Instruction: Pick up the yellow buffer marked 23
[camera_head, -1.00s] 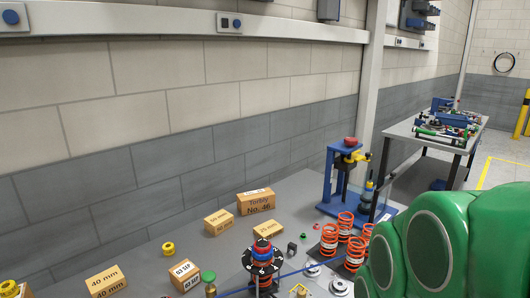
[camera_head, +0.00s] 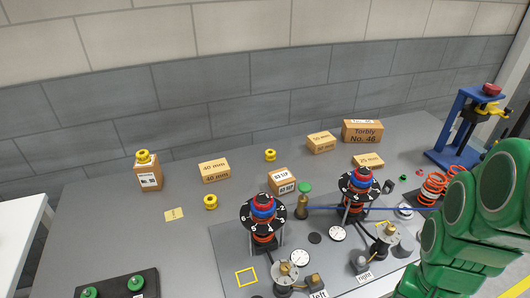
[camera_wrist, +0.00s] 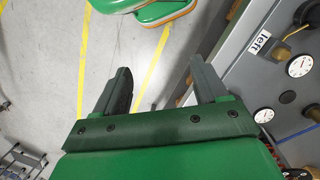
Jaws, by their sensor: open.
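Three yellow buffers show in the head view. One buffer (camera_head: 143,156) sits on top of a wooden block labelled No. 90 (camera_head: 148,180) at the left. Another buffer (camera_head: 210,202) stands on the grey table (camera_head: 130,215), in front of a 40 mm block. The third buffer (camera_head: 270,155) stands on the table farther back, near the middle. I cannot read a 23 on any of them. My gripper (camera_wrist: 157,76) is open and empty in the wrist view, over the floor beside the table edge, with no buffer near it.
Two spring fixtures (camera_head: 263,210) (camera_head: 357,186) with black numbered discs stand mid-table, with dials in front. Wooden blocks (camera_head: 214,171) (camera_head: 282,180) stand around the buffers. A blue press (camera_head: 462,130) stands at the right. A black tray (camera_head: 115,290) lies front left. The left tabletop is mostly free.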

